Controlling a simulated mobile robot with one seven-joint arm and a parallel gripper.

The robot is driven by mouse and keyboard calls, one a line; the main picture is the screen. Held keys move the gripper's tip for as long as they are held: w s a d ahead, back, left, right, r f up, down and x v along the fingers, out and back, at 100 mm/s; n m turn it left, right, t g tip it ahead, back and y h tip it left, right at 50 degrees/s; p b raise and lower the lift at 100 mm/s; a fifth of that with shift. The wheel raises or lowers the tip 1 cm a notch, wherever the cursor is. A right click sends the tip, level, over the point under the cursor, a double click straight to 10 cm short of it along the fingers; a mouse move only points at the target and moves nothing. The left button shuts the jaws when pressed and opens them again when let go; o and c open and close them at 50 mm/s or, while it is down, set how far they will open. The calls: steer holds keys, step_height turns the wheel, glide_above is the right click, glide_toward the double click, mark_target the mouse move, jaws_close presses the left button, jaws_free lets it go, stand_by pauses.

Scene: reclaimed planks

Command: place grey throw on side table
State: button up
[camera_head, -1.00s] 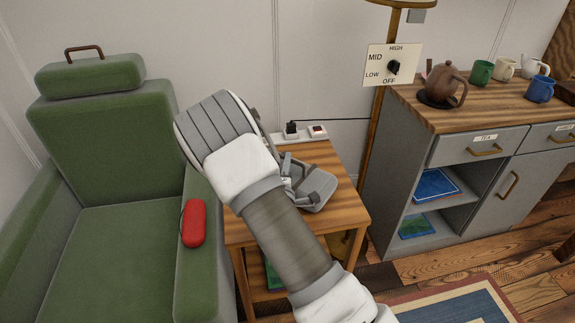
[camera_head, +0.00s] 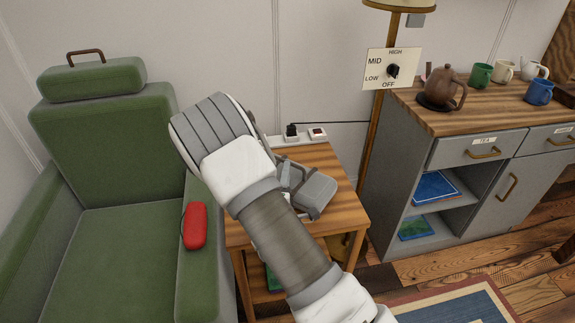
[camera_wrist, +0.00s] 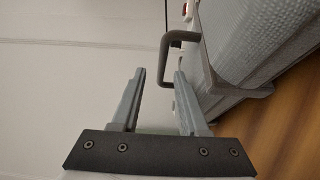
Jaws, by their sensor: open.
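The grey throw (camera_head: 317,194) is a folded, rounded bundle lying on the wooden side table (camera_head: 345,212), partly hidden behind my arm in the head view. In the wrist view the throw (camera_wrist: 258,35) has a textured surface and a dark grey carry handle (camera_wrist: 166,58) sticking out towards my fingers. My gripper (camera_wrist: 160,76) is open and nothing is held between its fingers. The handle is just beyond the fingertips, closer to the right one; whether they touch I cannot tell.
A power strip (camera_head: 300,136) lies at the table's back edge. A green armchair (camera_head: 110,150) with a red case (camera_head: 194,226) on its armrest stands left. A lamp pole (camera_head: 374,130) and a grey cabinet (camera_head: 385,185) stand right. The table's right front is clear.

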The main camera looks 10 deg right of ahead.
steer(key=p+v, duration=0.1)
steer(key=v, duration=0.6)
steer(key=s+d+r+m+g+h, duration=0.5)
steer(key=d+r+m+g+h, duration=0.2)
steer(key=d+r+h, duration=0.4)
steer(key=s+d+r+m+g+y, duration=0.1)
steer(key=s+d+r+m+g, duration=0.15)
steer(key=s+g, duration=0.2)
steer(key=s+d+r+m+g+y, duration=0.1)
steer(key=s+d+r+m+g, duration=0.1)
steer(key=s+d+m+g, duration=0.3)
steer(key=s+a+y, duration=0.3)
steer(key=s+y, duration=0.3)
steer(key=s, duration=0.3)
steer(key=s+a+r+t+y, duration=0.1)
steer(key=a+r+t+y, duration=0.4)
steer(key=a, duration=0.7)
step_height(320, 180, up, 2)
steer(key=y, duration=0.3)
steer(key=shift+r, duration=0.25)
steer(key=shift+s, duration=0.15)
